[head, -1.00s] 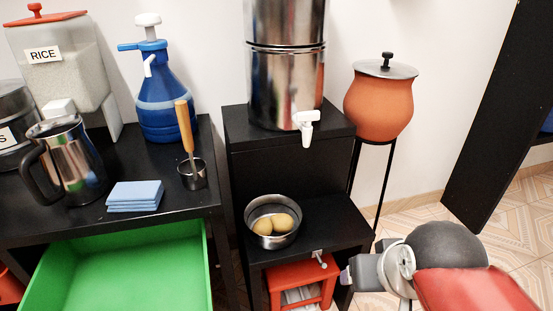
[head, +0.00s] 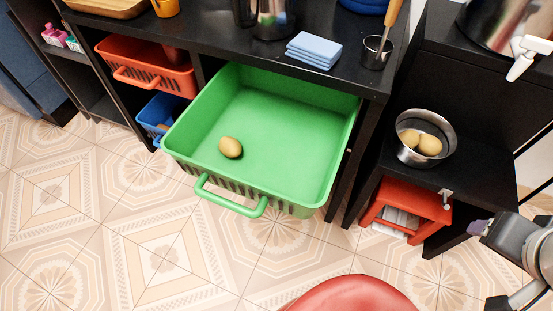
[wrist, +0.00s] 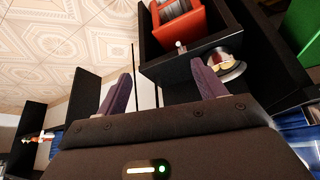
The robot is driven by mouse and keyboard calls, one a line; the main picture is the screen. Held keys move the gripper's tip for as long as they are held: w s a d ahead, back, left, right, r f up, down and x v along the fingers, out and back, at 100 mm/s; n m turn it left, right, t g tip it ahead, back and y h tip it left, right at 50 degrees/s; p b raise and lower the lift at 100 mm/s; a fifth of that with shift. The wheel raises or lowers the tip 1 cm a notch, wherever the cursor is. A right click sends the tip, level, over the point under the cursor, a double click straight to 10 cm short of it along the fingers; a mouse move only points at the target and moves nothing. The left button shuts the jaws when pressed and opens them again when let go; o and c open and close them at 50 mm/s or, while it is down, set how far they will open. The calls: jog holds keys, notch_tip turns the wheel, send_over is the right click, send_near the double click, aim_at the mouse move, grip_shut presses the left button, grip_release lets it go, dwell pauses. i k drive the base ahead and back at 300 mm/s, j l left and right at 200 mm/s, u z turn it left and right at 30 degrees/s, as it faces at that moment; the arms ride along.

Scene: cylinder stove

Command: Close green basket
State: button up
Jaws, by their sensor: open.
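The green basket (head: 284,122) is pulled out from under the black counter like an open drawer, with its handle (head: 230,203) facing the room. One potato (head: 231,148) lies inside it near the front left. My gripper is at the right edge of the head view, well apart from the basket, with only part of it showing. In the wrist view my gripper (wrist: 159,88) is open and empty, its two purple fingers spread wide. A bit of green (wrist: 303,30) shows at the right edge of the wrist view.
A red basket (head: 150,68) and a blue basket (head: 160,112) sit left of the green one. Tiled floor (head: 150,250) in front is clear.

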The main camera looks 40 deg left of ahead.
aim_at(293, 134)
jog(key=u, duration=0.4)
jog(key=k+u, duration=0.1)
jog(key=u, duration=0.3)
jog(key=k+j+u, duration=0.1)
jog(key=u, duration=0.75)
jog(key=j+u, duration=0.1)
jog(key=u, duration=0.3)
jog(key=k+l+z, duration=0.1)
jog(key=z, duration=0.15)
jog(key=k, duration=0.05)
